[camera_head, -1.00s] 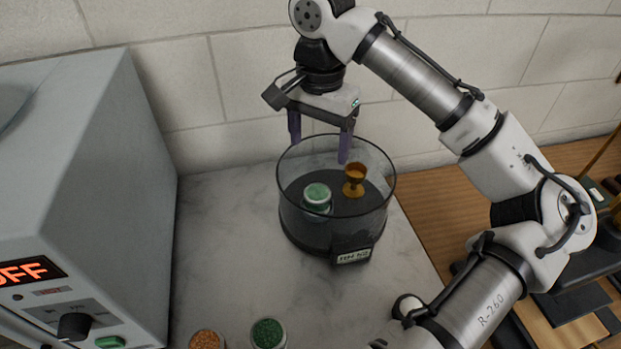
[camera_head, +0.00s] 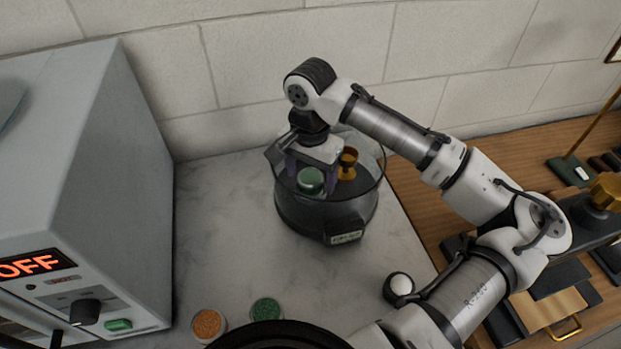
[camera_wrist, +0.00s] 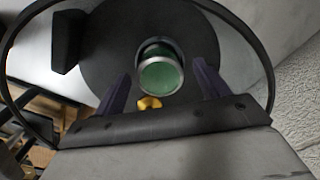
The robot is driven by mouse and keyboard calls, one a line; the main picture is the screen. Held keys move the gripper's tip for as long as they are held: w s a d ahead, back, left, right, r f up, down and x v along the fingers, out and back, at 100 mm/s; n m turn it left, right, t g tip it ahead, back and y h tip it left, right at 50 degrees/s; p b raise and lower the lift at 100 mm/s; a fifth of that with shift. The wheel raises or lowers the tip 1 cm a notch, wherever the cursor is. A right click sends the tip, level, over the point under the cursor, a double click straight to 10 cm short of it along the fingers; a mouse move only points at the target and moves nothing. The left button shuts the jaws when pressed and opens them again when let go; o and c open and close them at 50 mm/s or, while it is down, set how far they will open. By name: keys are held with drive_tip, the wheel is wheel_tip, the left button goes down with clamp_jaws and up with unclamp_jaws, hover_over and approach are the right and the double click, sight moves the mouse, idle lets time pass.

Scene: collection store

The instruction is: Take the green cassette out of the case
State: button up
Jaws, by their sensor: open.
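The green cassette (camera_head: 310,181), a short round pot with a green top and pale rim, stands upright inside the clear-walled round case (camera_head: 322,218) with a dark base. My gripper (camera_head: 311,171) is open and reaches down into the case, its purple fingers around the cassette's sides as seen from the head. In the wrist view the cassette (camera_wrist: 161,76) shows between the open fingers, with a visible gap on each side. Whether the fingers reach below its top is unclear.
An amber goblet (camera_head: 347,163) stands in the case just right of the cassette. Orange (camera_head: 208,325) and green (camera_head: 266,311) pots sit at the front of the marble counter. A grey machine (camera_head: 75,190) stands at left. The counter between is clear.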

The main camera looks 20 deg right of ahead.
drive_tip(key=shift+f, duration=0.55)
drive_tip(key=c, duration=1.1)
drive_tip(key=shift+r, duration=0.1)
